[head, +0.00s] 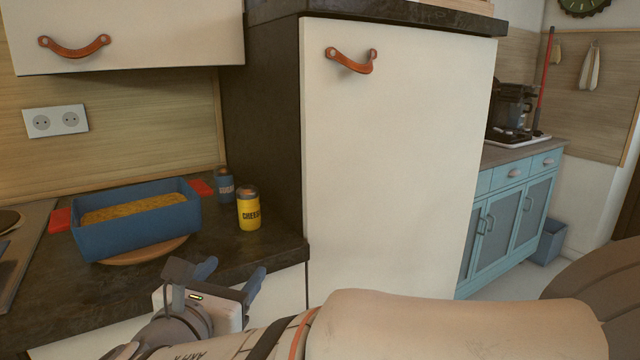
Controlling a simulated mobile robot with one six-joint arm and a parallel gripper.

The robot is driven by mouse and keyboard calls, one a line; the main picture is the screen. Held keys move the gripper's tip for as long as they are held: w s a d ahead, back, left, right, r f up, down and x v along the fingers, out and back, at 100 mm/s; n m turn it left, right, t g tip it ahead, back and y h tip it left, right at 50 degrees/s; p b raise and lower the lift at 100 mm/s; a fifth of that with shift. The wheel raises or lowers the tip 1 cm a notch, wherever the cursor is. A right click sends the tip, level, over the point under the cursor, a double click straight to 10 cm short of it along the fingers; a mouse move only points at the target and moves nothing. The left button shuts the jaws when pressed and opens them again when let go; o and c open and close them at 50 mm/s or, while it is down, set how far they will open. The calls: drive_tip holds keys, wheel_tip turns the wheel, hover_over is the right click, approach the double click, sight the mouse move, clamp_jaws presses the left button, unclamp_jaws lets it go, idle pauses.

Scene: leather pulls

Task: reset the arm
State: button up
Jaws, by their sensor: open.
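My gripper (232,275) is at the lower left of the head view, near the front edge of the dark counter. Its two blue-grey fingers stand apart, and nothing shows between them. My arm stretches from the lower right across the bottom of the view to it. The gripper is in front of the counter items and appears apart from them, though its exact height over the counter is hard to tell.
The dark counter (262,246) bears a blue baking dish (130,235) on a round wooden board (150,252), a yellow jar (249,212) and a blue jar (224,188). A tall white cabinet (390,160) with a leather pull (351,64) stands right, shut. Blue cabinets (505,220) are farther back.

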drive_tip(key=s+d+r+m+g+h+p, duration=0.1)
drive_tip(key=d+m+g+h+p, duration=0.1)
drive_tip(key=d+m+g+p, duration=0.55)
drive_tip(key=s+d+r+m+g+h+p, duration=0.1)
drive_tip(key=d+m+g+p, duration=0.4)
drive_tip(key=d, duration=1)
drive_tip(key=s+d+r+m+y+p, duration=0.2)
drive_tip(key=m+p, duration=0.3)
drive_tip(key=m, duration=0.5)
drive_tip(key=s+d+r+m+g+y+p, duration=0.1)
drive_tip(key=s+d+r+m+y+p, duration=0.2)
drive_tip(key=m, duration=0.7)
drive_tip(key=s+y+p, duration=0.1)
drive_tip(key=s+p, duration=0.1)
drive_tip(key=p, duration=0.1)
drive_tip(key=shift+s+d+r+y, duration=0.3)
drive_tip(key=shift+d, duration=0.1)
